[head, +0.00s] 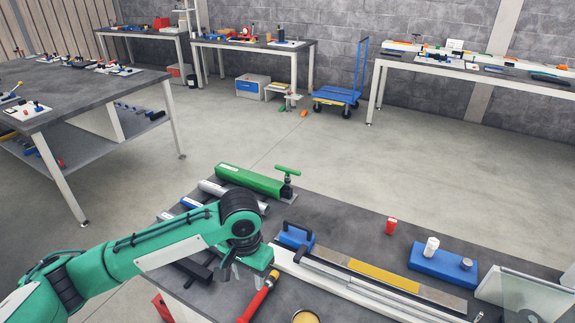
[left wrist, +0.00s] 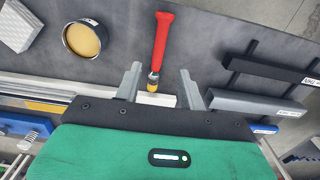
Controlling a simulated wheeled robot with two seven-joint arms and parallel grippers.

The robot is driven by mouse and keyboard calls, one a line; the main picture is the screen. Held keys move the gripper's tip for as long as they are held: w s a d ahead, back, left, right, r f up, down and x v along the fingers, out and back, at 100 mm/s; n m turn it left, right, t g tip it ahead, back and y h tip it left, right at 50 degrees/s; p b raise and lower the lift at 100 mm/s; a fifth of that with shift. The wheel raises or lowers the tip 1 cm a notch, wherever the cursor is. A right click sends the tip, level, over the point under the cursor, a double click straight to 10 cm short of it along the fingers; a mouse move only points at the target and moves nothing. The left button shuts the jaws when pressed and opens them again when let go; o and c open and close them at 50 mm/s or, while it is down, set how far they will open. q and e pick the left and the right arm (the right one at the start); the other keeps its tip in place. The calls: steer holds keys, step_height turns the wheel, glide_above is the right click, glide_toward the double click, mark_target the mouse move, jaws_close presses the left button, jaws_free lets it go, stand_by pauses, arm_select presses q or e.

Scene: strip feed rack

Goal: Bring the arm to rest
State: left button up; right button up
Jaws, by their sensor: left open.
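My left arm (head: 165,245) comes in from the left over the near workbench. My left gripper (head: 244,275) points down above the bench by the end of the long rail (head: 345,282). In the left wrist view my left gripper (left wrist: 160,85) has its two fingers apart with nothing held. My right gripper is not in view.
A round tin (head: 305,317) lies near the tool. A green bar (head: 250,180) and several other bars lie at the bench's left side. A black-handled blue block (head: 295,236), a blue block with cylinders (head: 443,262) and a red piece (head: 391,226) stand behind and right. Open floor lies beyond.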

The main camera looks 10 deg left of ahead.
arm_select(q)
steer(key=s+d+f+h, duration=0.1)
steer(key=s+d+f, duration=0.1)
steer(key=s+d+f+t+h, duration=0.1)
steer(key=s+d+f, duration=0.1)
steer(key=s, duration=0.1)
steer(key=s+d+f+m+t+h, duration=0.1)
steer(key=s+d+f+h, duration=0.1)
steer(key=s+f, duration=0.1)
steer(key=shift+s, duration=0.25)
steer(key=s+a+f+n+t+y, duration=0.1)
steer(key=s+a+f+n+y, duration=0.4)
steer(key=s+a, duration=0.85)
step_height(320, 180, down, 31)
steer(key=m+h, duration=0.1)
steer(key=m, duration=0.1)
steer(key=s+a+f+g, duration=0.1)
steer(key=s+a+f, duration=0.1)
steer(key=s+f, duration=0.7)
steer(key=s+a+f+g, duration=0.1)
steer(key=s+a+f, duration=0.1)
steer(key=s+f, duration=0.8)
steer(key=shift+f, duration=0.65)
